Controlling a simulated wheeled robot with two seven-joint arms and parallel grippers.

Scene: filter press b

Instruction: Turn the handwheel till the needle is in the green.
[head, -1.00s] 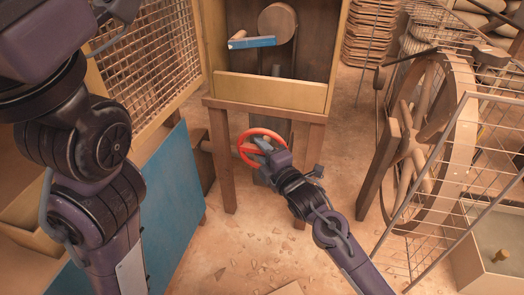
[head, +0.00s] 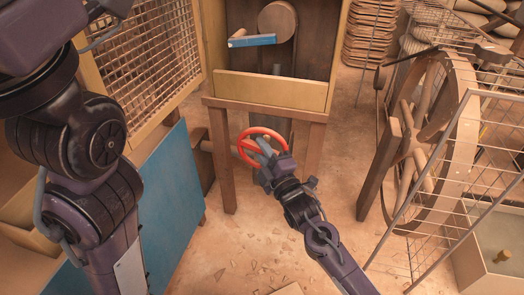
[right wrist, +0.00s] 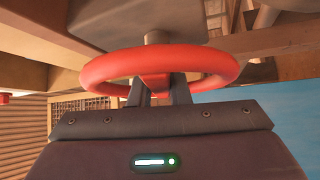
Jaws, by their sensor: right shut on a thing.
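The handwheel (head: 252,136) is a red ring under the wooden cabinet, between its front legs. It also shows large in the right wrist view (right wrist: 105,68), on a short shaft under a grey-brown block. My right gripper (head: 262,150) reaches it from the lower right. Its two fingers (right wrist: 160,95) are shut on a red part of the wheel at its near side. My left arm fills the left side of the head view; its gripper is out of frame. No gauge, needle or green zone can be made out.
The wooden cabinet (head: 268,92) stands over the wheel, with a blue-edged piece (head: 252,41) inside it. A blue panel (head: 165,205) is at the left. A large wooden wheel (head: 455,130) and wire rack stand at the right. Floor with scattered chips is open in front.

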